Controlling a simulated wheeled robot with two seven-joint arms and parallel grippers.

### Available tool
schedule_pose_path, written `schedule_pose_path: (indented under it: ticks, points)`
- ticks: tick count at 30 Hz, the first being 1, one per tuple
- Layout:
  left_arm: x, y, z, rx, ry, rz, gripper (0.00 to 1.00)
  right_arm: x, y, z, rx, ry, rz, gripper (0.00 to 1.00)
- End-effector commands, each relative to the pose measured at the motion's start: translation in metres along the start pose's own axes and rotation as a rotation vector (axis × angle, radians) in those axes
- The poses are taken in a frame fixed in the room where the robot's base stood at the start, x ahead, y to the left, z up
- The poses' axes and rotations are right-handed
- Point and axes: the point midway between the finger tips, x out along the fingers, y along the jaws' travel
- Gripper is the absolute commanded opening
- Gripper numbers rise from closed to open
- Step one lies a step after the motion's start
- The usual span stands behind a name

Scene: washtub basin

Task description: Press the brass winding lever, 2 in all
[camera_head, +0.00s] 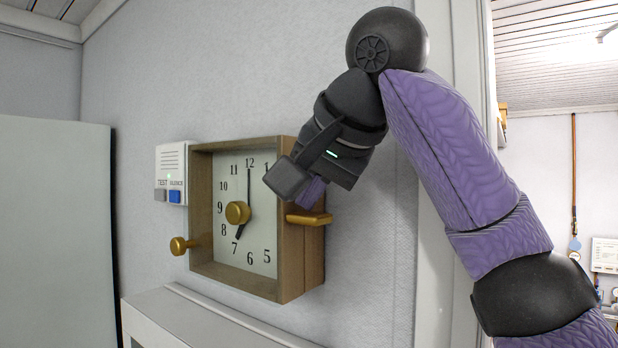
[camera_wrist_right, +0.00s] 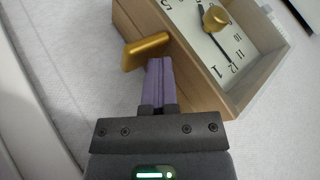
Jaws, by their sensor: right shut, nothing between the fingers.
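A wooden-cased clock (camera_head: 215,180) is on the wall in the head view, its hands at about seven o'clock. A brass lever (camera_head: 309,218) sticks out from the clock's right side. The lever also shows in the right wrist view (camera_wrist_right: 146,50). My right gripper (camera_head: 312,190) is at the clock's upper right, just above the lever. Its purple fingers (camera_wrist_right: 158,66) are shut and empty, with their tips close to the lever; whether they touch it I cannot tell. My left gripper is not in view.
A brass knob (camera_head: 179,246) sticks out at the clock's lower left. A white box with a grey and a blue button (camera_head: 172,160) is on the wall to its left. A white ledge (camera_head: 205,320) runs below the clock. A doorway is at the right.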

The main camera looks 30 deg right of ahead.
Motion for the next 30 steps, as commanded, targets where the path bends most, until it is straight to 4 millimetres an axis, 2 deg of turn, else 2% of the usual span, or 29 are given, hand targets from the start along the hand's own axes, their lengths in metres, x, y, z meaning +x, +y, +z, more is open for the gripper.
schedule_pose_path:
  ticks: [18, 27, 30]
  points:
    - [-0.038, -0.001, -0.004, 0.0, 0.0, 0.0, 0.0, -0.027, -0.02, -0.02, 0.0, 0.0, 0.0, 0.0]
    - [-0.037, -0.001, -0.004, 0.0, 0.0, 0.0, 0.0, -0.027, -0.02, -0.02, 0.0, 0.0, -0.001, 0.0]
    - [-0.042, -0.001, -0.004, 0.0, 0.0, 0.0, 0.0, -0.033, -0.024, -0.024, 0.0, 0.0, -0.001, 0.0]
